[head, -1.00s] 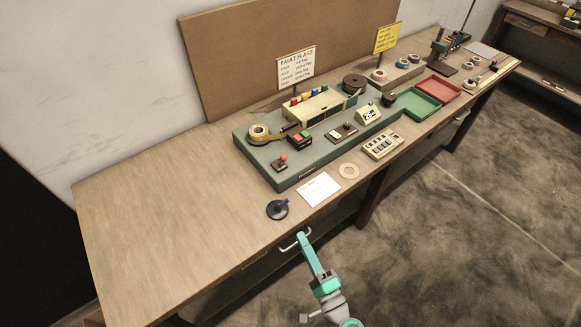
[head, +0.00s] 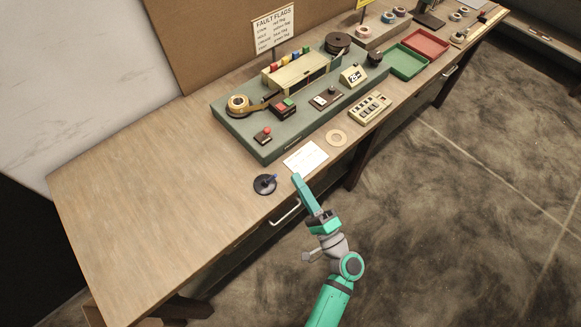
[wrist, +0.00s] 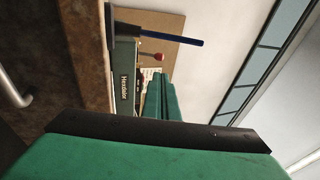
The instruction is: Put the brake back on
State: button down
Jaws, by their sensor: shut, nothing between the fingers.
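A small lever with a red knob on a dark base (head: 264,136) stands at the front left of the grey-green machine bed (head: 250,146). No label shows which one is the brake. The red knob also shows in the wrist view (wrist: 152,57), beyond my fingers. My gripper (head: 297,178) is shut and empty. It appears at the table's front edge, just below the white card (head: 305,157) in the picture, apart from both levers.
A black round base with a blue pin (head: 265,184) stands left of my gripper. A tan ring (head: 336,138) and keypad box (head: 370,106) lie to the right. A drawer handle (head: 285,212) juts out below the edge. The table's left part is clear.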

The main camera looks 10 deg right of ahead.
aim_at(265, 133)
jog(key=x, duration=1.3)
jog(key=shift+a, duration=0.2)
jog(key=shift+w+d, duration=0.1)
